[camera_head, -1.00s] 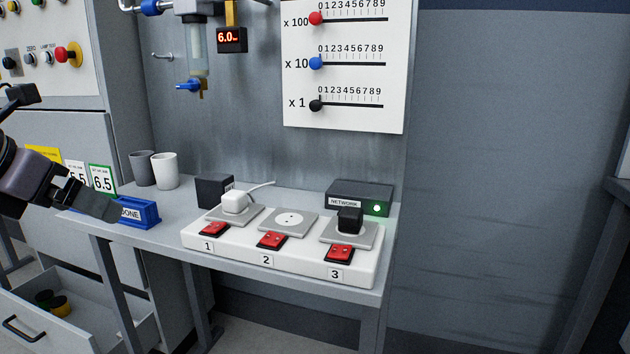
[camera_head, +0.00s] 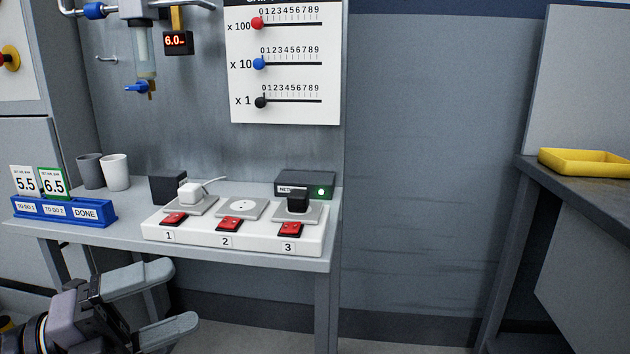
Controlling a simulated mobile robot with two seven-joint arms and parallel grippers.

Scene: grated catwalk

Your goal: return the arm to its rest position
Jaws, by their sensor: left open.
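My left gripper (camera_head: 172,305) is at the lower left of the head view, in front of the shelf's front edge and below its top. Its two grey fingers are spread apart with nothing between them. Its arm comes in from the bottom left corner. My right gripper does not show.
The shelf (camera_head: 110,232) carries a blue card holder (camera_head: 62,211), two cups (camera_head: 115,172), and a power strip (camera_head: 240,238) with plugs and red switches. A yellow tray (camera_head: 585,162) lies on a dark counter at right. Open floor shows between shelf and counter.

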